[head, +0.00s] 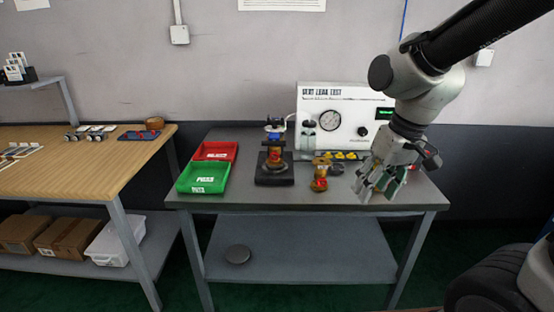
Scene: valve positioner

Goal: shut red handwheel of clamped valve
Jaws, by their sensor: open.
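A brass valve (276,152) stands upright in a dark clamp fixture (274,178) at the middle of the grey bench. A small red part, seemingly its handwheel (274,154), shows on its near side. Its turn position is too small to tell. A blue part (274,127) sits at the top of the fixture. My gripper (377,188) hangs open and empty, fingers down, over the bench's right part. It is well to the right of the clamped valve and touches nothing that I can make out.
A second brass valve with a red wheel (319,184) stands loose between the fixture and my gripper. Green (203,178) and red (215,150) bins sit at the left. A white leak test panel (345,122) with a gauge stands behind. The bench's front strip is clear.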

